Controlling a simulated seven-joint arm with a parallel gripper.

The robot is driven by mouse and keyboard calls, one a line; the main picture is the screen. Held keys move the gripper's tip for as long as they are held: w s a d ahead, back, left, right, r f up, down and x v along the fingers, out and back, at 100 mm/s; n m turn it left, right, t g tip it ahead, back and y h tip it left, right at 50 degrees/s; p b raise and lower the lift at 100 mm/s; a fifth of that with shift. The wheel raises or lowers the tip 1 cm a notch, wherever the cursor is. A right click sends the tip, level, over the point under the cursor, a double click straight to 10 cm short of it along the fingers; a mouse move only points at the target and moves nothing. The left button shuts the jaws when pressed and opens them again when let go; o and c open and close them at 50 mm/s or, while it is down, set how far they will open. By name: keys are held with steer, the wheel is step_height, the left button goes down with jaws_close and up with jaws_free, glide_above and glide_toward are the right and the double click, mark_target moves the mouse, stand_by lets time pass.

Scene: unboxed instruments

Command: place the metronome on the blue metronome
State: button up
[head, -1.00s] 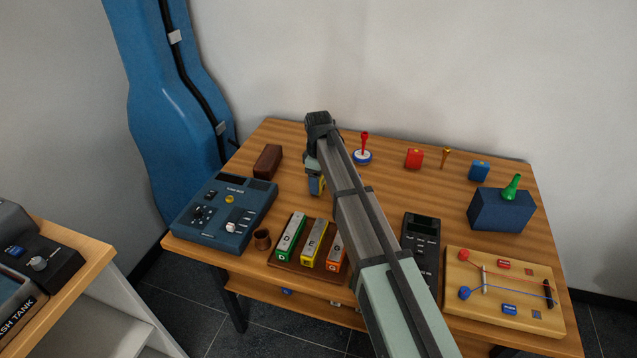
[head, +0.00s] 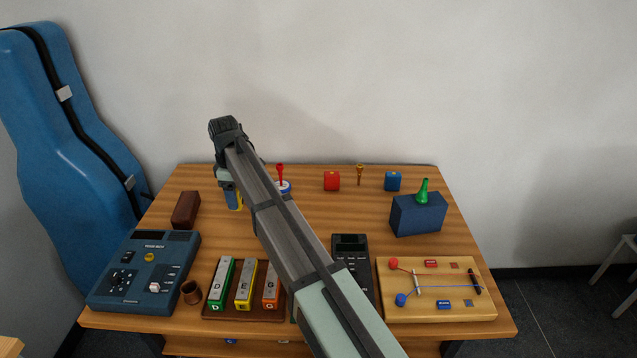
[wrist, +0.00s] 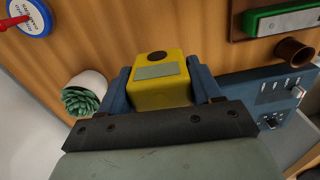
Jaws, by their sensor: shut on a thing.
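My gripper (wrist: 163,92) is shut on a yellow block-shaped metronome (wrist: 160,80), which has a grey plate and a dark round knob. In the head view the yellow metronome (head: 235,198) shows only partly below the gripper (head: 231,190), at the back left of the table. I cannot tell whether it touches the table. A small blue block, which looks like the blue metronome (head: 392,182), stands at the back right of the table, well to the right of my gripper. It is not in the wrist view.
A red block (head: 331,181) and a small golden piece (head: 359,174) stand left of the blue one. A potted plant (wrist: 86,95) is near my gripper. Bare wood (head: 345,215) lies mid-table.

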steer(key=w+d+r+m, duration=0.15)
steer(key=w+d, duration=0.35)
steer(key=d, duration=0.6)
steer(key=w+d+m, duration=0.2)
steer(key=w+d, duration=0.4)
steer(key=d, duration=0.5)
step_height(320, 180, up, 6)
steer(key=n, duration=0.4)
glide_above(394, 174)
steer(key=shift+w+f, duration=0.15)
steer(key=shift+f, duration=5)
steer(key=o, duration=1.1)
steer(key=shift+f, duration=0.15)
